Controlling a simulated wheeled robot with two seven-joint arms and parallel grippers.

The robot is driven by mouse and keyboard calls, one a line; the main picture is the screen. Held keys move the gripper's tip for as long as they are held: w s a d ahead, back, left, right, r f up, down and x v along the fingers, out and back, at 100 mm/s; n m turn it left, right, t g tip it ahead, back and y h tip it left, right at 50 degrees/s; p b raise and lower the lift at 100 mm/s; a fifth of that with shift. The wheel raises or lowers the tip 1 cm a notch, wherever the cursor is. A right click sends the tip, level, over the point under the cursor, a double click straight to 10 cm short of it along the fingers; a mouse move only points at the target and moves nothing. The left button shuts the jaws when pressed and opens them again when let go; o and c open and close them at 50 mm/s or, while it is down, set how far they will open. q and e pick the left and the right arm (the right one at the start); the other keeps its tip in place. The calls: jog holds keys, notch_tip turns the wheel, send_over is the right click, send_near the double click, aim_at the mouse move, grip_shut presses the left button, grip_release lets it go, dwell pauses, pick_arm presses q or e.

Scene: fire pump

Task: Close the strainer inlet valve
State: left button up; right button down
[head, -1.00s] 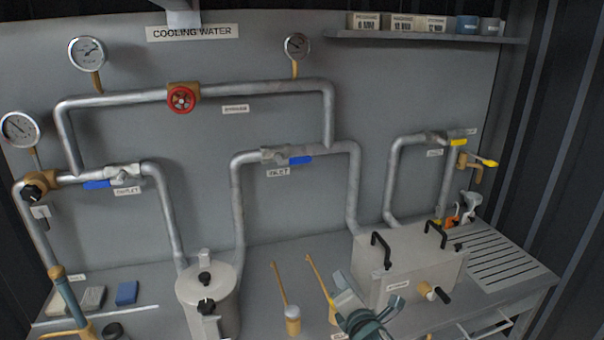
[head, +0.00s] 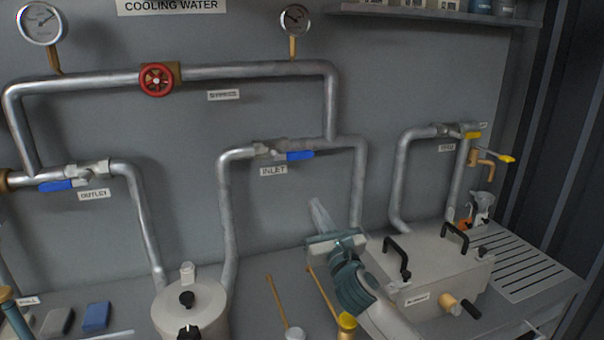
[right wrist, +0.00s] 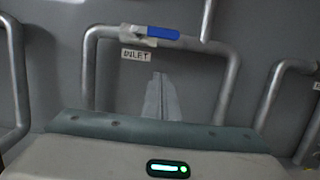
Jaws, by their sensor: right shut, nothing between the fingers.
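The strainer inlet valve (head: 268,152) sits on the horizontal pipe above the INLET label (head: 273,170). Its blue lever (head: 300,155) lies along the pipe, pointing right. In the right wrist view the blue lever (right wrist: 163,33) shows at the top, above the gripper. My right gripper (head: 318,208) is shut and empty, below the valve and in front of the wall, with its fingers pointing up. It also shows in the right wrist view (right wrist: 160,82), apart from the lever. The strainer pot (head: 190,308) stands at lower left of the inlet pipe.
The outlet valve's blue lever (head: 56,185) is on the left pipe. A red handwheel (head: 156,79) is on the upper pipe. A grey box with black handles (head: 440,262) stands right of my right arm. Brushes (head: 277,302) stand on the bench.

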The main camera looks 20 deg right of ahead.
aim_at(294, 156)
pick_arm(q)
jog(key=shift+s, duration=0.1)
pick_arm(e)
jog(key=shift+w, duration=0.15)
